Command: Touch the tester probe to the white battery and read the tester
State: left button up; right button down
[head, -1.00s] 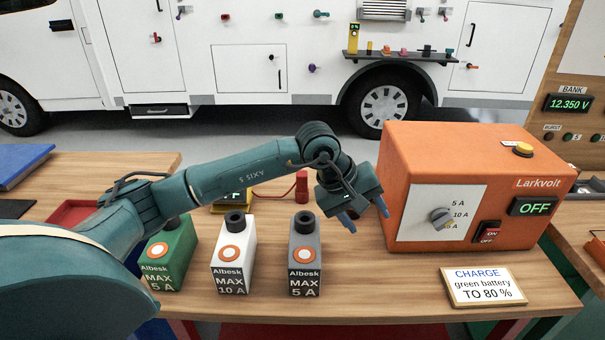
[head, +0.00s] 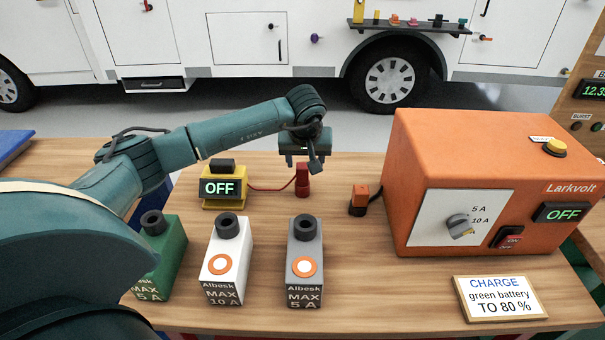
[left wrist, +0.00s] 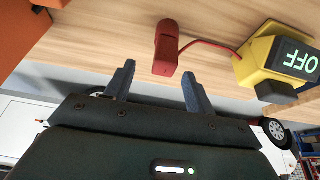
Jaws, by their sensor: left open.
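The yellow tester (head: 223,188) stands on the bench behind the batteries and its display reads OFF. A red cable runs from it to the red probe (head: 302,180), which stands upright on the bench. The white battery (head: 227,262), marked MAX 10 A, stands between the green battery (head: 162,258) and the grey battery (head: 305,262). My left gripper (head: 305,160) is just above and behind the probe in the head view. In the left wrist view, my left gripper (left wrist: 157,80) is open and empty. The probe (left wrist: 166,48) lies ahead of the gap between its fingers, apart from them.
The orange charger (head: 480,185) stands at the right, its display reading OFF. An orange and black connector (head: 359,200) on a dark cable is beside it. A sign (head: 500,298) about charging the green battery lies in front. Bench between probe and connector is clear.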

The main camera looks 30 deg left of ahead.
aim_at(302, 167)
pick_arm(q)
jog(key=shift+s+a+p+x, duration=0.1)
jog(key=shift+p+x, duration=0.15)
jog(key=shift+x, duration=1.15)
jog(key=shift+s+a+p+x, duration=0.15)
jog(key=shift+p+x, duration=0.1)
jog(key=shift+x, duration=1.15)
pick_arm(e)
jog(key=shift+w+d+r, duration=0.2)
jog(key=shift+w, duration=0.05)
pick_arm(q)
jog(key=shift+c, duration=0.3)
jog(key=c, duration=1)
notch_tip(302, 167, up, 9)
jog(key=shift+f+b, duration=0.1)
jog(key=shift+b, duration=0.4)
jog(key=shift+r, duration=0.7)
pick_arm(e)
jog(key=shift+a+r, duration=0.1)
jog(key=shift+a, duration=0.2)
